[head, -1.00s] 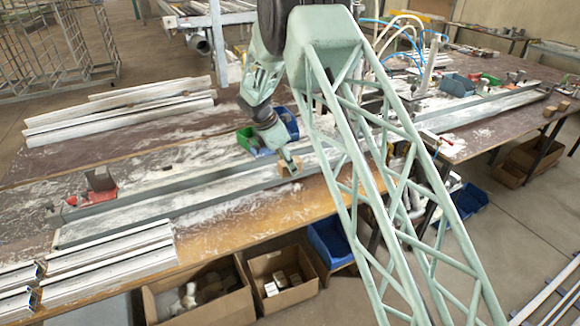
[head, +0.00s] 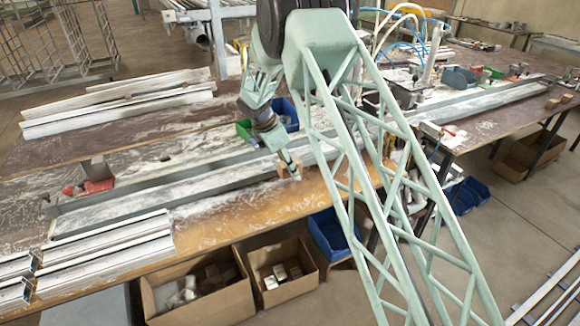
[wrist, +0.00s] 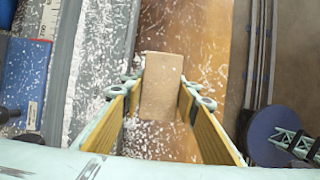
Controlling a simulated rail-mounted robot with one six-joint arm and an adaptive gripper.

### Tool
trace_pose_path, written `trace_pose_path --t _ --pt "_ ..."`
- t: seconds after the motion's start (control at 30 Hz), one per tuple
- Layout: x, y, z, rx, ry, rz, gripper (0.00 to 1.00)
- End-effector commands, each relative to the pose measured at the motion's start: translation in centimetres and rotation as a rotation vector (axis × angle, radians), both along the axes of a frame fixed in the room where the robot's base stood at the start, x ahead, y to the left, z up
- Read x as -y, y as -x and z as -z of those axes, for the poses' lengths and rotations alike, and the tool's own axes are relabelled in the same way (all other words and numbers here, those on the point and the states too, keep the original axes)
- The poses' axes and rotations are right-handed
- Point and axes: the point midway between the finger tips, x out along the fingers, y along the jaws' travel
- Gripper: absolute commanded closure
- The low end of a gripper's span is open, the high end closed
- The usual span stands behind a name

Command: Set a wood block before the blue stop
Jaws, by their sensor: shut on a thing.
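My gripper (wrist: 161,95) is shut on a tan wood block (wrist: 160,82). In the wrist view the block sits between the yellow-lined fingers, over the bare wooden strip of the tabletop, to the right of the long grey profile (wrist: 91,70). In the head view the block (head: 295,169) shows below my gripper (head: 290,163), near the table's front edge. Whether it touches the table is unclear. A small blue fixture (head: 459,78) stands at the far right of the bench; I cannot tell for sure whether it is the blue stop.
Two loose wood blocks (head: 567,98) lie at the table's right end. A red clamp (head: 95,185) is at the left. Blue and green bins (head: 284,113) stand behind the profile. White profiles (head: 105,250) lie front left. Cartons (head: 205,315) stand below the table's edge.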

Motion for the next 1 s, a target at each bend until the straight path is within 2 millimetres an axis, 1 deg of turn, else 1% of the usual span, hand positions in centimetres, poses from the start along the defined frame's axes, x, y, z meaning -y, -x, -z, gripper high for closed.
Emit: trace_pose_path --t 0.03,0.7,1.0 --pt "0.0 0.0 0.5 0.0 0.0 0.0 0.85" --pt "0.0 0.0 4.4 0.0 0.001 0.0 0.85" --pt "0.0 0.0 5.7 0.0 0.0 0.0 0.85"
